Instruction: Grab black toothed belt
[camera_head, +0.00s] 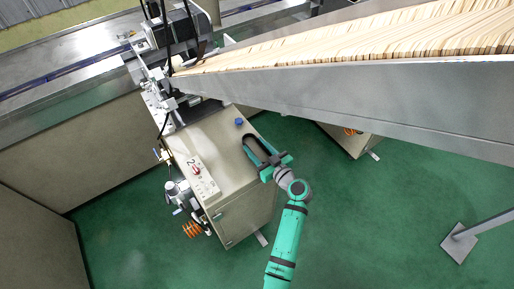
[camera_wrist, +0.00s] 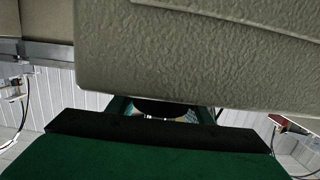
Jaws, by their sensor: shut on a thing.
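The black toothed belt (camera_head: 262,140) shows as a dark narrow loop at the right edge of the beige machine's top in the head view. My gripper (camera_head: 256,147), at the end of the teal arm, reaches over this edge with its fingers along the loop and is shut on the belt. The belt's teeth are too small to see. In the wrist view a dark curved piece (camera_wrist: 160,106), probably the belt, shows beyond my gripper's black front edge. The fingertips and contact are mostly hidden there.
The beige machine cabinet (camera_head: 245,213) stands just left of my gripper, with a control panel (camera_head: 201,178) and a blue knob (camera_head: 239,122) on top. A long metal trough (camera_head: 370,98) of wooden sticks runs above right. Green floor (camera_head: 370,220) at the right is mostly open.

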